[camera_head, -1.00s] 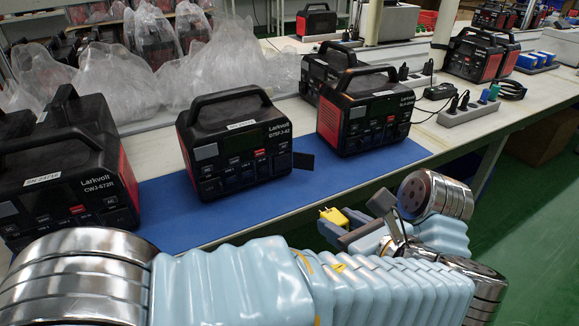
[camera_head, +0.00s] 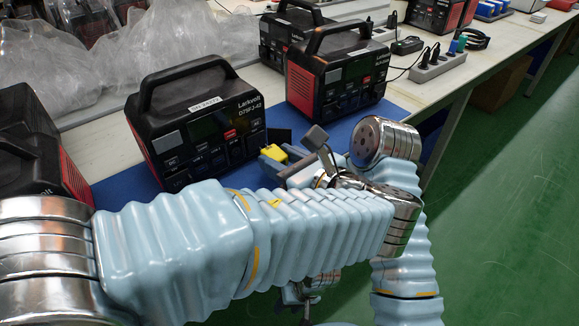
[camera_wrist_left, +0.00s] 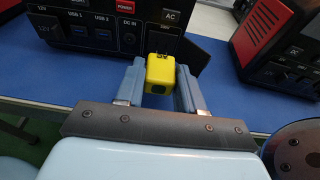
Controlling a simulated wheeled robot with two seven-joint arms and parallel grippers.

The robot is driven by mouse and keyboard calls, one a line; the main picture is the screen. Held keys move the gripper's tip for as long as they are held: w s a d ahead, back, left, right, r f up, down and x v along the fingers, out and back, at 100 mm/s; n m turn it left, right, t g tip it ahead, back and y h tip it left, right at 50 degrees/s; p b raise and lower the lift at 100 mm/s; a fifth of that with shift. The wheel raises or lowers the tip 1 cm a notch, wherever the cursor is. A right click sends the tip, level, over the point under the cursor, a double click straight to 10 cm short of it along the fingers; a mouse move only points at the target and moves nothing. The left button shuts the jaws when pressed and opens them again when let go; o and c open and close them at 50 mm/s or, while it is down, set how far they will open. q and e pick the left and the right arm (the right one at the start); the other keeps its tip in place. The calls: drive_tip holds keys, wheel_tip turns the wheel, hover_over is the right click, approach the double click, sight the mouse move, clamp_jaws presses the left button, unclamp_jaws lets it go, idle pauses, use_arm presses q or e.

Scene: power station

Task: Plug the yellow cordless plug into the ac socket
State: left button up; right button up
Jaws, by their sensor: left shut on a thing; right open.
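The yellow plug (camera_head: 275,153) is between the fingers of my left gripper (camera_head: 276,163), which is shut on it beside the right front of the middle power station (camera_head: 192,142). In the left wrist view, the plug (camera_wrist_left: 160,74) sits between the blue-grey fingertips of my left gripper (camera_wrist_left: 158,82), facing the front panel. The AC label (camera_wrist_left: 171,17) is just above and beyond the plug. My right gripper (camera_head: 304,292) is open and low, below my left arm.
A second power station (camera_head: 338,75) stands to the right, and another (camera_head: 35,150) at the left edge. A blue mat (camera_head: 125,188) lies under them. A dark flap (camera_head: 279,135) juts from the middle station's right side. A power strip (camera_head: 438,66) lies farther right.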

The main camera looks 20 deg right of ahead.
sight(273, 151)
use_arm(q)
drive_tip(key=shift+w+a, duration=0.25)
drive_tip(key=shift+w, duration=0.45)
drive_tip(key=shift+r+p, duration=0.1)
drive_tip(key=shift+p, duration=0.35)
idle(0.5)
drive_tip(key=shift+w+a, duration=0.1)
drive_tip(key=shift+w, duration=0.1)
idle(0.4)
drive_tip(key=shift+w+a+p, duration=0.15)
drive_tip(key=shift+w+p, duration=0.25)
drive_tip(key=shift+w+a, duration=0.1)
drive_tip(key=shift+w, duration=0.1)
idle(0.5)
